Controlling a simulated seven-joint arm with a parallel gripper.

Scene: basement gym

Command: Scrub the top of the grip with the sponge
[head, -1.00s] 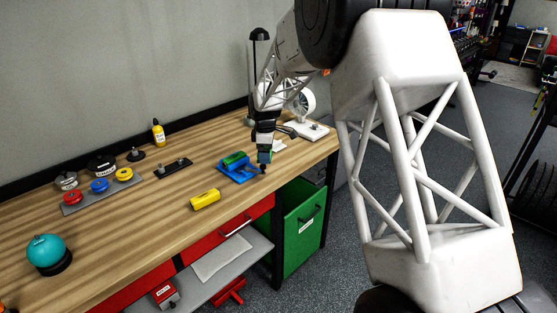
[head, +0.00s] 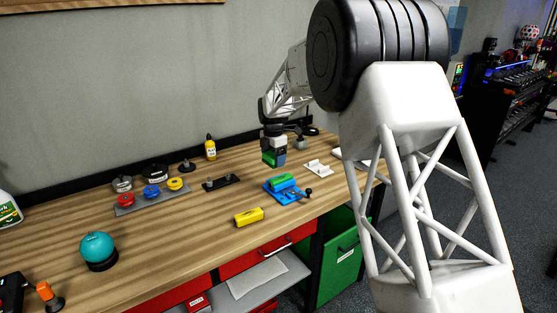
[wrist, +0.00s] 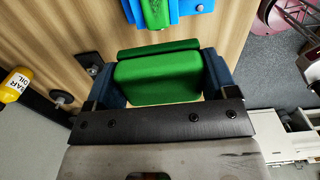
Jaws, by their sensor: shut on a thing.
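My gripper (head: 274,154) is shut on a green block, which I take for the sponge (wrist: 155,80), held between the blue fingers. In the head view the held sponge (head: 269,159) is above the bench, behind the blue holder. The grip, apparently the green rounded piece (head: 283,180), lies in the blue holder (head: 274,195) on the bench. In the wrist view the grip (wrist: 155,12) is at the top edge, partly cut off, beyond the sponge and apart from it. Its blue holder (wrist: 190,6) is also cut off.
A yellow bottle (head: 210,148) stands near the wall. Red, blue and yellow knobs sit on a grey plate (head: 127,210).

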